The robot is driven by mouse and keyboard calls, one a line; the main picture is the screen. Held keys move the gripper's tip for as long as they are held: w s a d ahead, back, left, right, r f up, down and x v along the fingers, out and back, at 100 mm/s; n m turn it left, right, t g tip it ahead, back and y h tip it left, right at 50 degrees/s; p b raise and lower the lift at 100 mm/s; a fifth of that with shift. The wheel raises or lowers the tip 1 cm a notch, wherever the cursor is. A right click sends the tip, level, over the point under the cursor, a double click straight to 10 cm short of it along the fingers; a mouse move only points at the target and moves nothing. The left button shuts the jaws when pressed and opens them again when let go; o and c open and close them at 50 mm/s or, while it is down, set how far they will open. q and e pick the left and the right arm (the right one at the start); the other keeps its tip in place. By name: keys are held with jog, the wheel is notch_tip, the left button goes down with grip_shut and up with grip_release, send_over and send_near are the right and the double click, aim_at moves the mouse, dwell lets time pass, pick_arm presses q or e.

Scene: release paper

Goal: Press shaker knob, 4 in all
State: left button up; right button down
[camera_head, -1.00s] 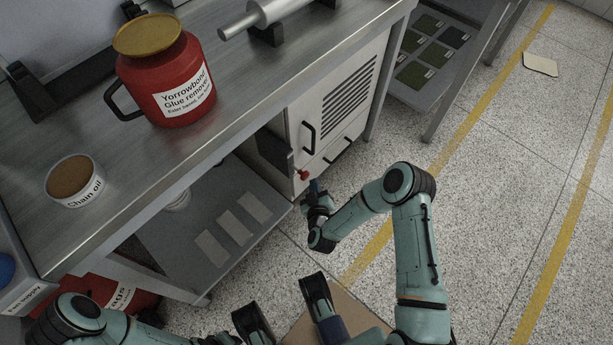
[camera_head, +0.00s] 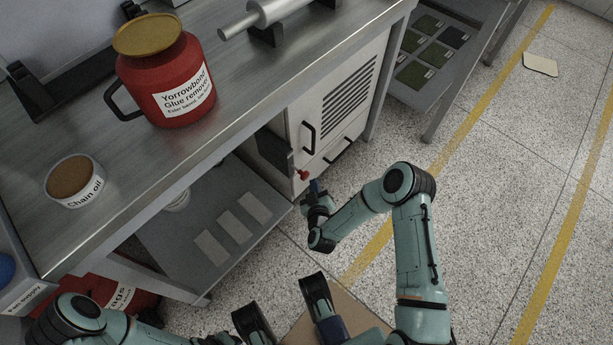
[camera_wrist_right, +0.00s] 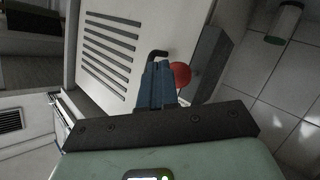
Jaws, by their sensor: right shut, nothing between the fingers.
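The red shaker knob (camera_head: 303,174) sticks out at the lower front of a light grey cabinet (camera_head: 335,95) under the bench. My right gripper (camera_head: 314,186) is shut and empty, just below and right of the knob. In the right wrist view, the blue fingers of the gripper (camera_wrist_right: 158,70) are together, and the red knob (camera_wrist_right: 181,74) shows right beside their tips, partly hidden behind them. I cannot tell whether they touch.
The metal bench (camera_head: 230,110) carries a red glue remover jug (camera_head: 140,92) and a chain oil tin (camera_head: 60,190). A black handle (camera_head: 308,138) juts from the cabinet front. A lower shelf (camera_head: 180,235) lies left of the cabinet. The floor at right is mostly clear.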

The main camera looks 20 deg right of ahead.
aim_at(306, 177)
jog(key=shift+w, duration=0.1)
dwell(0.4)
jog(key=shift+w+a, duration=0.15)
jog(key=shift+w, duration=0.15)
jog(key=shift+w+a+b, duration=0.2)
jog(key=shift+w+a, duration=0.1)
jog(key=shift+w, duration=0.45)
jog(key=shift+w+a+b, duration=0.2)
jog(key=shift+w+a, duration=0.1)
jog(key=shift+w, duration=0.4)
dwell(1.6)
jog(key=shift+s, duration=0.1)
jog(key=shift+s+d+p, duration=0.35)
jog(key=shift+s+p, duration=0.3)
jog(key=shift+s, duration=0.2)
jog(key=shift+s+d+p, duration=0.35)
jog(key=shift+s+p, duration=0.3)
jog(key=shift+s, duration=0.2)
jog(key=shift+s, duration=0.1)
